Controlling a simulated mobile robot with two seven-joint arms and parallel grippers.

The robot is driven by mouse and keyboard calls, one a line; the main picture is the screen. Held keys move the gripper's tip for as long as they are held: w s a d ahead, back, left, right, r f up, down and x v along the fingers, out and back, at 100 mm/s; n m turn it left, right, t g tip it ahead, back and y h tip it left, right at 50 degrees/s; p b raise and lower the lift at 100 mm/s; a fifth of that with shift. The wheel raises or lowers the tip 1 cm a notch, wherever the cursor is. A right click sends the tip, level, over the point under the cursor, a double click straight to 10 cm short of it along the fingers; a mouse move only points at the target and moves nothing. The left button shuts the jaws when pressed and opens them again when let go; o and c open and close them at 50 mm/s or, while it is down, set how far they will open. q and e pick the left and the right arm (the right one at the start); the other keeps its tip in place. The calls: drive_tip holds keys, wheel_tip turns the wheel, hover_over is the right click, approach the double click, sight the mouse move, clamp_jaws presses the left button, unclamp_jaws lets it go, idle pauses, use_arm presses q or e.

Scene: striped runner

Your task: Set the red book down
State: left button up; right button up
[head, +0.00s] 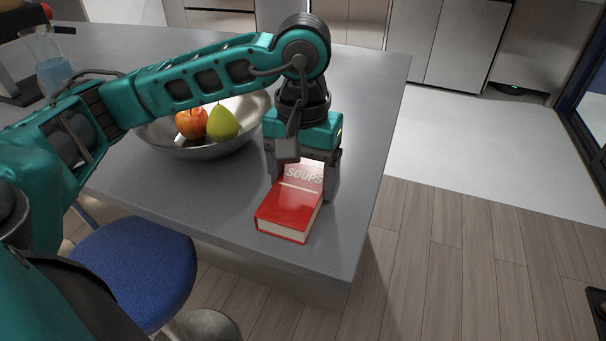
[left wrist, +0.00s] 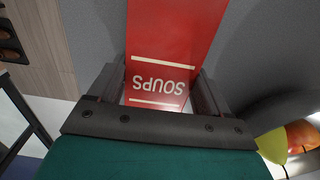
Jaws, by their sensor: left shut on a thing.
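The red book (head: 289,211), with "SOUPS" on its cover, is at the near right end of the grey counter (head: 210,200). It looks flat and at or very near the counter top; I cannot tell whether it touches. My left gripper (head: 303,190) reaches down over the book's far end, one finger on each side, and is shut on it. In the left wrist view the book (left wrist: 172,40) runs between the two fingers of the gripper (left wrist: 160,92). The gripper hides part of the far end of the book. My right gripper is not in view.
A metal bowl (head: 180,150) with an apple (head: 190,122) and a pear (head: 222,123) stands left of the book, under my left arm. A bottle (head: 52,72) is at the far left. A blue stool (head: 137,268) stands by the near edge. The counter's right edge is close to the book.

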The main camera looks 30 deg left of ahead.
sight(303, 179)
use_arm(q)
drive_tip(key=o, duration=1.6)
wheel_tip(303, 179, up, 12)
drive_tip(key=shift+p, duration=1.2)
